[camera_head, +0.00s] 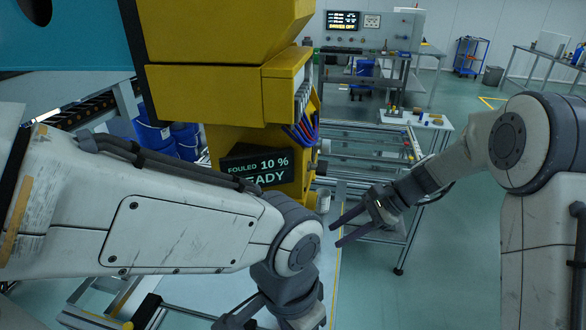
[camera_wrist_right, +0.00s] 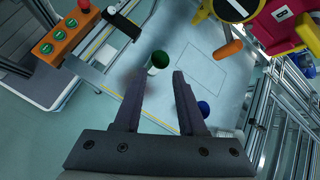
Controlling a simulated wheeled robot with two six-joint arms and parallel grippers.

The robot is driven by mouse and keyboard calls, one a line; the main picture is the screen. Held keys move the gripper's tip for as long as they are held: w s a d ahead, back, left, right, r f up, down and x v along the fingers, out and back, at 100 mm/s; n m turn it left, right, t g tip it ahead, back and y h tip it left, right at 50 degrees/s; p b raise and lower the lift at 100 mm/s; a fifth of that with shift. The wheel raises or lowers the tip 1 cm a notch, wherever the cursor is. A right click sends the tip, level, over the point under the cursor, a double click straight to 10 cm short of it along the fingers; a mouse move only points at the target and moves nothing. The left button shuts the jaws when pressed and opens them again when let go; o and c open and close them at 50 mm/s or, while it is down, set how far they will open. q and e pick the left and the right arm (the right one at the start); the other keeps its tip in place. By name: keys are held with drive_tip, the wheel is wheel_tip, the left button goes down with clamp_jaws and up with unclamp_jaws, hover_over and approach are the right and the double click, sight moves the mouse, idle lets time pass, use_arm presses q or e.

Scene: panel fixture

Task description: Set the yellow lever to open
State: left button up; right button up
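I cannot pick out the yellow lever for sure in either view. In the right wrist view a small yellow part (camera_wrist_right: 201,15) shows at the top, beside an orange handle (camera_wrist_right: 229,48) and a magenta and yellow fixture (camera_wrist_right: 285,22). My left gripper (camera_head: 265,317) is partly cut off at the bottom of the head view.
A yellow machine (camera_head: 215,92) with a dark display (camera_head: 255,166) reading "FOULED 10 % READY" stands ahead. A green-topped part (camera_wrist_right: 160,60) and a blue ball (camera_wrist_right: 203,107) lie beyond my right fingers. An orange button box (camera_wrist_right: 62,42) is at upper left.

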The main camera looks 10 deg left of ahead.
drive_tip(key=w+a+r+m+t+y, duration=0.1)
drive_tip(key=w+a+r+m+y, duration=0.2)
drive_tip(key=w+y, duration=0.3)
drive_tip(key=w+a+r+m+t+y, duration=0.1)
drive_tip(key=w+a+r+m+y, duration=0.15)
drive_tip(key=w, duration=0.55)
drive_tip(key=shift+m+y, duration=0.35)
drive_tip(key=shift+m, duration=0.1)
drive_tip(key=a+p, duration=0.1)
drive_tip(key=a, duration=0.5)
drive_tip(key=a+p, duration=0.1)
drive_tip(key=a, duration=0.2)
drive_tip(key=shift+s+a+p, duration=0.25)
drive_tip(key=shift+a+p, duration=0.05)
drive_tip(key=shift+a, duration=0.05)
clamp_jaws()
